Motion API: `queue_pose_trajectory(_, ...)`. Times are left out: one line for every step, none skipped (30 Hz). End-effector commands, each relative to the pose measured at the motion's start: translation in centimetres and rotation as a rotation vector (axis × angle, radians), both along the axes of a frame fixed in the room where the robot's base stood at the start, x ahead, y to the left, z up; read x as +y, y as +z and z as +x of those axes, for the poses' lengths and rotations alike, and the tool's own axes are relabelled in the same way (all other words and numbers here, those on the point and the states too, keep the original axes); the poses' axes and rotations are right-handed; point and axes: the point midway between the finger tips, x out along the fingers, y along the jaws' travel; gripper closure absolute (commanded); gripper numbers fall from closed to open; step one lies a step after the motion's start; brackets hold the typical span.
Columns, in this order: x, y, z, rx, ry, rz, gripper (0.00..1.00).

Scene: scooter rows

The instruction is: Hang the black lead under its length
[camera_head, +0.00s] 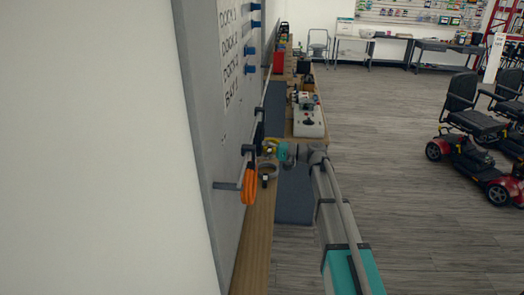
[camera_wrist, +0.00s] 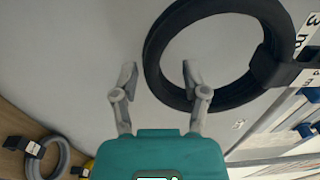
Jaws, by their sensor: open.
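The black lead (camera_wrist: 161,82) is a round coil by the grey wall board, at the upper right of the wrist view. A black tie or holder (camera_wrist: 285,70) sits at its right edge, beside a white label reading "3 m" (camera_wrist: 298,36). I cannot tell whether a peg bears the coil. In the head view, a black shape (camera_head: 258,132) by the board appears to be this coil. My gripper also shows in the head view (camera_head: 270,147).
An orange coil (camera_head: 249,187) hangs on a lower peg. A grey coil (camera_wrist: 57,153) with a black tie lies on the wooden bench (camera_head: 257,240). Blue pegs (camera_head: 254,24) line the board farther off. Scooters (camera_head: 480,140) stand right; the floor between is clear.

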Motion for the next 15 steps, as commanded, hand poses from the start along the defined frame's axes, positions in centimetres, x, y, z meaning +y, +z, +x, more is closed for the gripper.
queue_pose_trajectory(-0.2, 0.0, 0.0, 0.0, 0.0, 0.0, 0.42)
queue_pose_trajectory(-0.3, 0.0, 0.0, 0.0, 0.0, 0.0, 0.42)
queue_pose_trajectory(-0.5, 0.0, 0.0, 0.0, -0.001, 0.0, 0.42)
queue_pose_trajectory(-0.7, 0.0, 0.0, 0.0, -0.001, 0.0, 0.42)
queue_pose_trajectory(-0.9, 0.0, 0.0, 0.0, -0.001, 0.0, 0.42)
queue_pose_trajectory(-1.2, 0.0, 0.0, 0.0, -0.001, 0.0, 0.42)
queue_pose_trajectory(-1.5, 0.0, 0.0, 0.0, -0.002, 0.0, 0.42)
queue_pose_trajectory(-1.9, 0.0, 0.0, 0.0, -0.002, 0.0, 0.42)
queue_pose_trajectory(-2.4, 0.0, -0.1, 0.0, -0.002, 0.0, 0.42)
queue_pose_trajectory(-2.7, 0.0, -0.1, 0.0, -0.002, 0.0, 0.42)
queue_pose_trajectory(-3.1, 0.0, -0.1, 0.0, -0.002, 0.0, 0.42)
queue_pose_trajectory(-3.6, 0.0, -0.1, 0.0, -0.002, 0.0, 0.42)
queue_pose_trajectory(-4.0, 0.0, -0.1, 0.0, -0.002, -0.001, 0.42)
queue_pose_trajectory(-4.4, 0.0, -0.1, 0.0, -0.002, -0.001, 0.42)
queue_pose_trajectory(-4.9, 0.0, -0.1, 0.0, -0.002, -0.001, 0.42)
